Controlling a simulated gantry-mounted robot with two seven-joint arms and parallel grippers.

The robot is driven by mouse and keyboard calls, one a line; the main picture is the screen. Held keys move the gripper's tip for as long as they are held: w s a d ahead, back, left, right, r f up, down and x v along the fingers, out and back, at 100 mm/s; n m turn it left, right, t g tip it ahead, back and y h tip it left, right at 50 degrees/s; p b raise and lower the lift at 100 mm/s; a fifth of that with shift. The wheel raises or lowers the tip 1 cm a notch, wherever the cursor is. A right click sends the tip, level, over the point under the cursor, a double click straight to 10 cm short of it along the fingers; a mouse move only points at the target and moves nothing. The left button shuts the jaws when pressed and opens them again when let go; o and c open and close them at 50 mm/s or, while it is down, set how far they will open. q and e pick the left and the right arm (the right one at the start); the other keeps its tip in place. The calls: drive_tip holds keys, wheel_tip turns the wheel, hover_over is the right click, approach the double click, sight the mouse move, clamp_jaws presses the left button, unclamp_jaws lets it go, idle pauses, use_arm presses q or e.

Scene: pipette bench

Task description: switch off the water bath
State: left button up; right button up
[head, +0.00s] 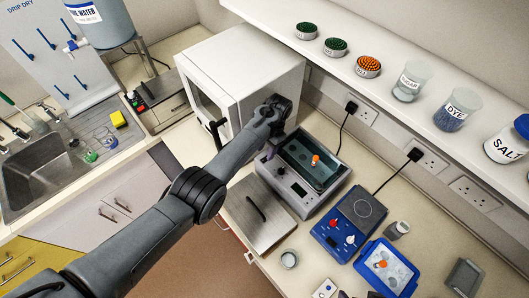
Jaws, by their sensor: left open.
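The water bath (333,188) is a grey box with an open top full of water and an orange-topped item in it. Its front panel has a small display (298,190) and a dark round control (280,171); I cannot read the display or tell a switch position. My left arm reaches in from the lower left. My right gripper is out of view.
A metal lid (258,216) with a black handle lies before the bath. A white oven-like cabinet (225,75) stands behind the arm. A blue stirrer hotplate (336,238) and a blue tray (408,286) stand right. The shelf (400,105) overhangs behind. Cables run to wall sockets (362,113).

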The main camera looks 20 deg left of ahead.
use_arm(q)
drive_tip(key=p+v, duration=0.2)
drive_tip(key=v, duration=0.5)
drive_tip(key=shift+f, duration=0.15)
